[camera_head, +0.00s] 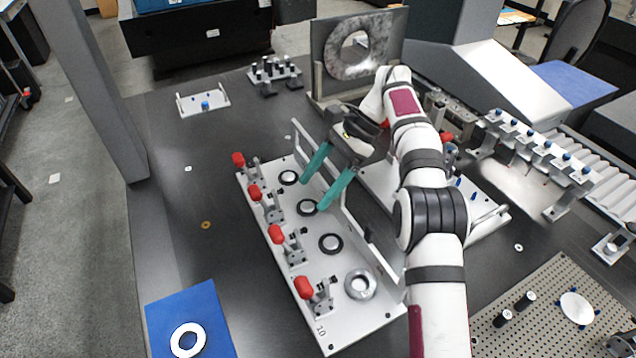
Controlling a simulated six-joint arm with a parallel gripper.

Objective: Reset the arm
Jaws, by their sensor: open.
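My gripper (312,192) has two teal fingers spread apart with nothing between them. It hangs over the far half of a light fixture plate (372,330), above its dark ring seats. The plate carries a row of red-handled clamps (277,235) along its left side. A metal ring (360,284) sits at the plate's near end. Black-rimmed round seats (330,243) lie in line behind it. My white arm comes in from the lower right and hides part of a second plate behind it.
A blue mat (165,308) with a white ring (188,340) lies at the near left. An upright plate with a large ring (352,52) stands at the back. A perforated board (545,300) is at the lower right. The dark table's left side is mostly clear.

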